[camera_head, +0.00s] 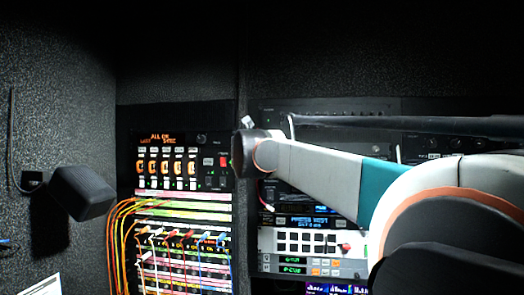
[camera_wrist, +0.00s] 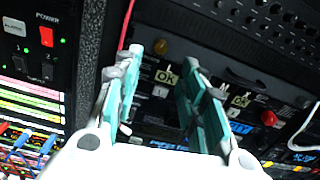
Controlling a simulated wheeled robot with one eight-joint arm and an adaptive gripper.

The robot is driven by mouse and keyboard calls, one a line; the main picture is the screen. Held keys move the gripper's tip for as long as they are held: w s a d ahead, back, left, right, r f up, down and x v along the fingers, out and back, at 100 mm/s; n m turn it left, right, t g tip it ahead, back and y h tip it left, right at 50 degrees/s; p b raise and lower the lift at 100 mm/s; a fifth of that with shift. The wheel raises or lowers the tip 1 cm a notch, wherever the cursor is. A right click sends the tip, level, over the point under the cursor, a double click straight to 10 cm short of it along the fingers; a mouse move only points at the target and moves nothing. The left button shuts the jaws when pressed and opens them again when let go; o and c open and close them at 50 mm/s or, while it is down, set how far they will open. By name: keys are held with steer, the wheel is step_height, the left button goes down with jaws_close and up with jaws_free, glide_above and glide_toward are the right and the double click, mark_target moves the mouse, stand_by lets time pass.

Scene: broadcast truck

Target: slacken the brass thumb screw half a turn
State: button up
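A round brass-coloured knob (camera_wrist: 160,46), which looks like the thumb screw, shows in the wrist view on the front of a dark rack unit, between my fingertips in the picture. My gripper (camera_wrist: 163,57) is open, with its two teal fingers spread apart and nothing between them that I can see touching. How far the knob lies beyond the fingertips is hard to tell. In the head view my arm reaches in from the right, and I cannot make out the knob there.
A red knob (camera_wrist: 269,118) sits on the rack front right of my fingers. Yellow "OK" labels (camera_wrist: 167,76) are near them. A panel with a red power switch (camera_wrist: 46,37) is at left. Coloured patch cables (camera_head: 122,225) hang at left, beside a black box (camera_head: 82,193) on the wall.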

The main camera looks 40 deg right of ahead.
steer(key=shift+v, duration=1.2)
